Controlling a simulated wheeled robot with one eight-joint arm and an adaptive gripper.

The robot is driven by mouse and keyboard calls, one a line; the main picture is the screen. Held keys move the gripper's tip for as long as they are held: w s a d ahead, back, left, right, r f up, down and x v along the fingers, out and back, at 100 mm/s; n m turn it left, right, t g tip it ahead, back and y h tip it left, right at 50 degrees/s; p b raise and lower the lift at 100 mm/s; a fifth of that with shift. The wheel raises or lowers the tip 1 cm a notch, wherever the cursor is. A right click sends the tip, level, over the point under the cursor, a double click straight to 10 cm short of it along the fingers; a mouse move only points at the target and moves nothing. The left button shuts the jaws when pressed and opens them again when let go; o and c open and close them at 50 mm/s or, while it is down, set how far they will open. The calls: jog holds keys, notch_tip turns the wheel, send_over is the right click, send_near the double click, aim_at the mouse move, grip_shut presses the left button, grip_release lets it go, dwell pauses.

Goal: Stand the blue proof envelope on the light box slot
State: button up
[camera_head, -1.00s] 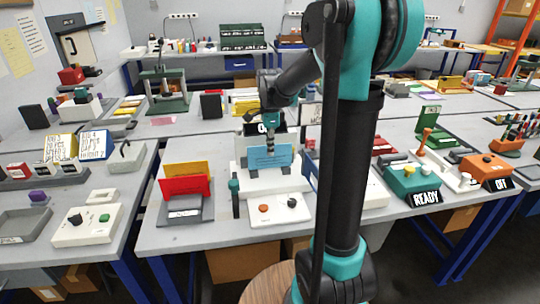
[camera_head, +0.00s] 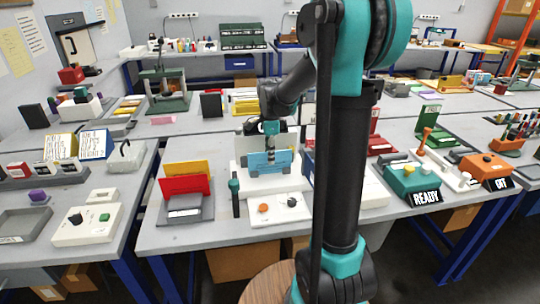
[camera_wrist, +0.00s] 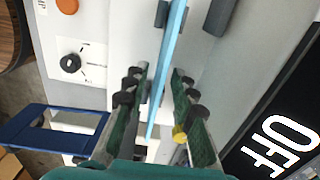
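The blue proof envelope (camera_head: 268,162) stands upright at the white light box (camera_head: 240,170), behind small grey holders on its front. Its lower edge is partly hidden by the holders, so its seating is hard to tell. In the wrist view the envelope (camera_wrist: 170,52) is seen edge-on, with a dark grey holder piece (camera_wrist: 161,13) beside it. My gripper (camera_head: 270,142) is above the envelope, pointing down. In the wrist view the fingers of my gripper (camera_wrist: 160,90) are spread on either side of the envelope, with a visible gap at each side.
An orange button (camera_head: 263,208) and a black knob (camera_head: 291,202) are on the light box front. A rack with red and yellow folders (camera_head: 185,186) stands left of it, with a green-topped post (camera_head: 234,186) between. A black OFF sign (camera_wrist: 280,140) is close by in the wrist view.

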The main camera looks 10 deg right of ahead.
notch_tip(320, 180, up, 12)
jog(key=shift+r, duration=0.15)
dwell(0.5)
